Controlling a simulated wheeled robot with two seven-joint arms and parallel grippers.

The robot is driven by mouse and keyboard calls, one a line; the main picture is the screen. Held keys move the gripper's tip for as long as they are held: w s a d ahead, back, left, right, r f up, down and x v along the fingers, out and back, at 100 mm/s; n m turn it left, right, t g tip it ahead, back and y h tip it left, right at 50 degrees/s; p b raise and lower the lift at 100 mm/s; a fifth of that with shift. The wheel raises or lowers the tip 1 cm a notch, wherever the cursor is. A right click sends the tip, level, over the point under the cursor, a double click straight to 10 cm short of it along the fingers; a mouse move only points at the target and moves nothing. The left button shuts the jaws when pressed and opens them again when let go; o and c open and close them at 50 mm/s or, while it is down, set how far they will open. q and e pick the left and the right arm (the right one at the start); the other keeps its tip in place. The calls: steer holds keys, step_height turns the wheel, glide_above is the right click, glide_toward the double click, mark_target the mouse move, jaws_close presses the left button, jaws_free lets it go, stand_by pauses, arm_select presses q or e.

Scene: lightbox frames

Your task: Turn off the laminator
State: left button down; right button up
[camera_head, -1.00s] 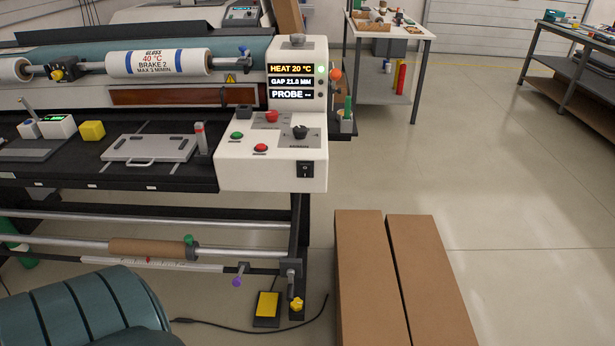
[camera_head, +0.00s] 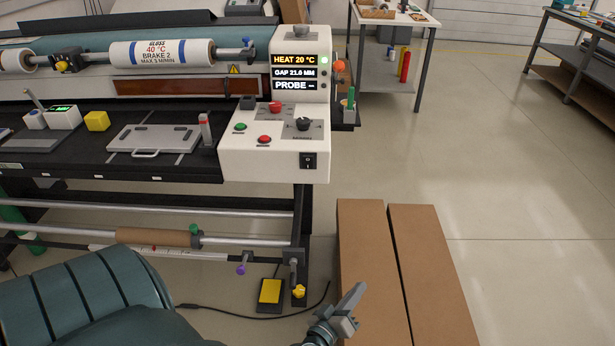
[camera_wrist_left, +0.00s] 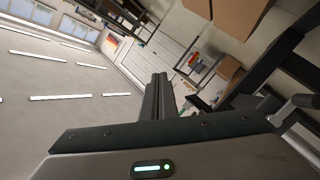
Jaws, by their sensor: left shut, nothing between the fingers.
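The laminator (camera_head: 235,160) stands at the left in the head view. Below are a green button (camera_head: 240,127), a red button (camera_head: 264,139), a red knob (camera_head: 275,107) and a black knob (camera_head: 303,124). My left gripper (camera_head: 352,300) is shut and empty, low in the head view, below and right of the switch. Its closed fingers also show in the left wrist view (camera_wrist_left: 157,95). My right gripper is out of view.
Two long cardboard boxes (camera_head: 372,225) stand on the floor right of the laminator. A yellow foot pedal (camera_head: 270,291) with a cable lies below it. A work table (camera_head: 390,45) stands behind. The floor at the right is clear.

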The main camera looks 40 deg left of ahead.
arm_select(q)
steer(key=s+a+r+n+g+y+p, duration=0.1)
steer(key=a+r+n+y, duration=0.4)
steer(key=a+r+n, duration=0.3)
steer(key=s+a+r+n+y+p, duration=0.1)
steer(key=a+r+n+y, duration=0.5)
steer(key=r, duration=0.7)
steer(key=a+n, duration=0.2)
steer(key=a, duration=0.1)
steer(key=shift+r+g, duration=0.35)
steer(key=shift+g, duration=0.05)
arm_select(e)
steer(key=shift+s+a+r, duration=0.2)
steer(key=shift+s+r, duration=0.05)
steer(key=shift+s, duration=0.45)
arm_select(q)
steer(key=p, duration=0.2)
glide_toward(308, 160)
steer(key=x, duration=0.5)
steer(key=shift+w+a+r, duration=0.1)
steer(key=shift+w+a, duration=0.35)
steer(key=shift+w, duration=0.1)
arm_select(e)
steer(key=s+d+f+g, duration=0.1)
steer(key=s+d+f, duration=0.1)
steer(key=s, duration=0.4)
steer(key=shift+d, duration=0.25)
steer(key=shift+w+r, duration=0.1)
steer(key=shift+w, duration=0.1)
